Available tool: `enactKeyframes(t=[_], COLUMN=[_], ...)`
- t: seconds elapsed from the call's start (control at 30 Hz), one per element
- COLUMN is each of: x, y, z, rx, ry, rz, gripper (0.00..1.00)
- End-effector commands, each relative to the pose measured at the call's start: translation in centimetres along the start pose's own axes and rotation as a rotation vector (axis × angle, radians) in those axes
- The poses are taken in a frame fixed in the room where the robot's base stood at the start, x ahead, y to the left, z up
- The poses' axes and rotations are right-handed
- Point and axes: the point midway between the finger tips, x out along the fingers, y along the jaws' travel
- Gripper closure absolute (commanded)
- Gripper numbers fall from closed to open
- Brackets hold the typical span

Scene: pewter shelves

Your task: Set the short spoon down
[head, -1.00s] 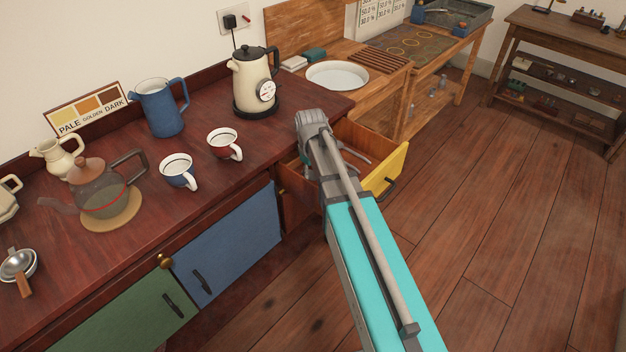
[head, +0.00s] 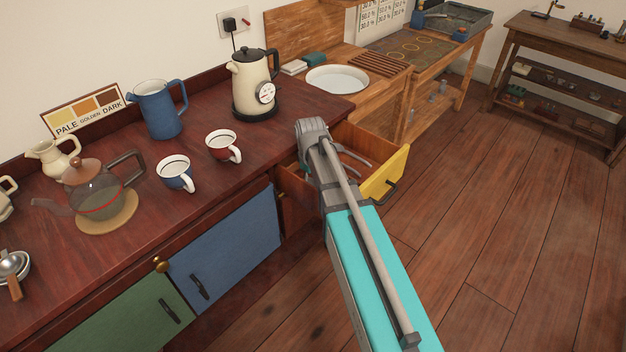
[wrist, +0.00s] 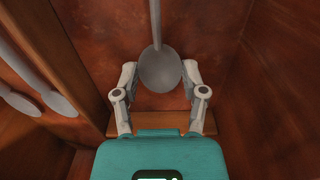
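The short spoon (wrist: 160,71) shows in the wrist view, its round grey bowl between my fingertips and its handle pointing to the top of the picture. It is in a brown compartment of the open drawer (head: 385,180); I cannot tell if it touches the floor. My gripper (wrist: 160,75) is open, one finger on each side of the bowl, with narrow gaps.
A wooden divider (wrist: 62,62) separates the spoon from longer spoons (wrist: 57,102) on the left. The counter (head: 235,185) holds a blue cup (head: 174,171), a red cup (head: 221,146), a teapot (head: 95,190) and a kettle (head: 250,83). The floor at right is clear.

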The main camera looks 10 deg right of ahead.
Motion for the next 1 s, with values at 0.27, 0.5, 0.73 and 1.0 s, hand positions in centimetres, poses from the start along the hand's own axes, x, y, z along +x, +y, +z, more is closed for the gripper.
enactKeyframes(t=[0.27,0.5,0.73,1.0], x=[-0.1,-0.1,-0.5,-2.2], y=[0.0,0.0,0.0,0.0], z=[0.0,0.0,0.0,0.0], rx=[0.0,0.0,-0.001,-0.001], ry=[0.0,0.0,0.0,0.0], rz=[0.0,0.0,0.0,0.0], gripper=[0.13,0.13,0.13,0.13])
